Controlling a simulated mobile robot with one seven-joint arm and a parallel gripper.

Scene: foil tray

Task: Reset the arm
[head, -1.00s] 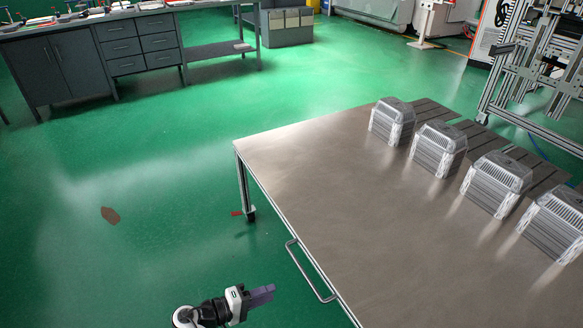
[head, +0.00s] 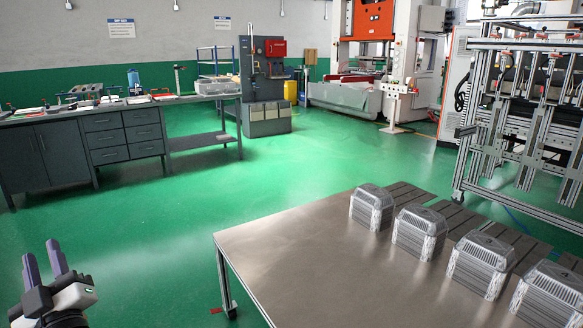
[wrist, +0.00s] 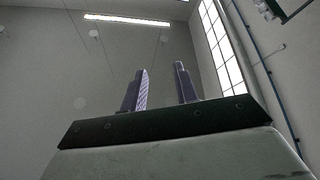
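My gripper (head: 44,262) is at the lower left of the head view, with its fingers pointing up. It is left of the metal table (head: 290,250) and well apart from it. In the wrist view my gripper (wrist: 160,90) shows two fingers standing apart with nothing between them, against a grey wall and ceiling. Several foil trays, stacked in upright blocks, stand in a row on the right part of the table; one stack (head: 372,208) is at the far end.
A grey workbench (head: 130,145) with drawers stands at the back left. A metal frame rack (head: 500,130) stands behind the table at right. An orange machine (head: 372,20) is at the back. Green floor between the table and workbench is clear.

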